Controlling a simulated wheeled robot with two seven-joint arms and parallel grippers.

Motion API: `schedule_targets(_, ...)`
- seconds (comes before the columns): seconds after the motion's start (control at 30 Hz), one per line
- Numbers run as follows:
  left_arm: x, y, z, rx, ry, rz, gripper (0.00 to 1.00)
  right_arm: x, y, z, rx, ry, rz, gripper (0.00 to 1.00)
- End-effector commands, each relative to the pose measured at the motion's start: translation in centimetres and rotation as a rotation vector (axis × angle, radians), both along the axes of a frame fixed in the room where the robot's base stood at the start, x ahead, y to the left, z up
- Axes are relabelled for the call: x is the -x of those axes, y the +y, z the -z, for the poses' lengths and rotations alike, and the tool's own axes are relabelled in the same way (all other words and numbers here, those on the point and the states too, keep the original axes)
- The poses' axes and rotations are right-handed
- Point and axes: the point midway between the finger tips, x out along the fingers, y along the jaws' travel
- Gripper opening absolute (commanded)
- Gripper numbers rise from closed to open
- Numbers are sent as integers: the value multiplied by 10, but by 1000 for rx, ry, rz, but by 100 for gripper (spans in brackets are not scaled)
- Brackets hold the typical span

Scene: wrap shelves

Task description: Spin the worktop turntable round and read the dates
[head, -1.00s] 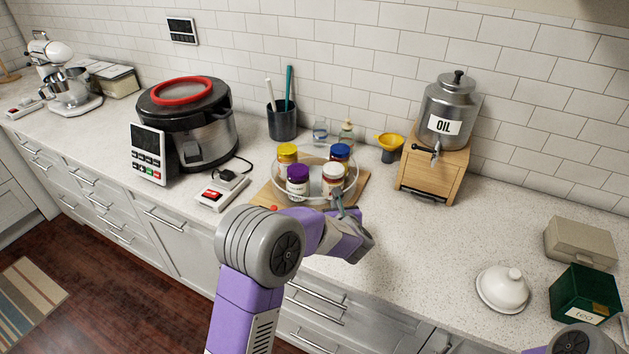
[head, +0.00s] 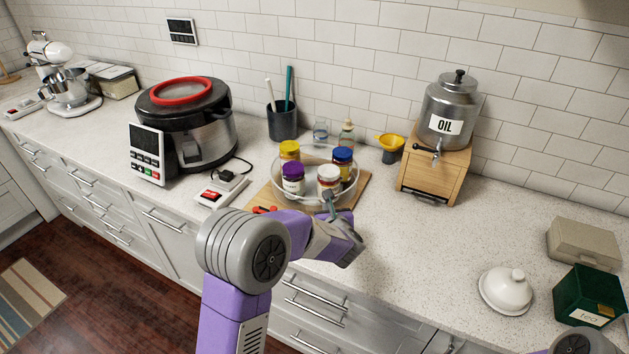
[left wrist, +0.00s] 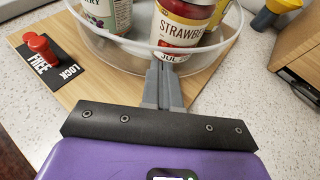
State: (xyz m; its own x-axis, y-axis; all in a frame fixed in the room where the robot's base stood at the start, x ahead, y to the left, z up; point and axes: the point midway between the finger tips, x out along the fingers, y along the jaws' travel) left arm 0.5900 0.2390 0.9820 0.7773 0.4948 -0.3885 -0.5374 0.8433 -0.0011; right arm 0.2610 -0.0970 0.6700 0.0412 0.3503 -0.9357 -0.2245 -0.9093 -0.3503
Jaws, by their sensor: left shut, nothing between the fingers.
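The turntable (head: 308,201) is a round tray with a clear rim on a wooden board. It carries a yellow-lidded jar (head: 290,149), a blue-lidded jar (head: 342,156), a purple-lidded jar (head: 293,180) and a pale-lidded jar (head: 328,178). In the left wrist view, a strawberry jar (left wrist: 184,25) shows a date tag (left wrist: 172,56) reading "JUL 2", its end unclear. My left gripper (head: 330,194) is shut and empty, its fingertips (left wrist: 164,62) at the near rim; contact is hard to tell. A red knob (left wrist: 40,45) sits by FREE on a FREE/LOCK plate (left wrist: 52,68). My right gripper is out of view.
A pressure cooker (head: 188,125) and a red switch box (head: 218,191) stand left of the board. A yellow funnel (head: 390,146) and an oil dispenser (head: 447,118) on a wooden stand are to the right. The counter (head: 420,240) in front of the stand is clear.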

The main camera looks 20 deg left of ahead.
Motion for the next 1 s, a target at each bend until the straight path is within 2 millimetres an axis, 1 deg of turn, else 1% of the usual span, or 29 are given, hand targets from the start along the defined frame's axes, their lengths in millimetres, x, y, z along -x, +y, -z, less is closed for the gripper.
schedule_targets(0.4,8,19,1,0,0,-1,0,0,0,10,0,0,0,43)
schedule_targets(0.83,9,22,0,-1,0,0,0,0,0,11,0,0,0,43)
schedule_targets(1.0,13,27,1,0,0,0,0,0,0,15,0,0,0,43)
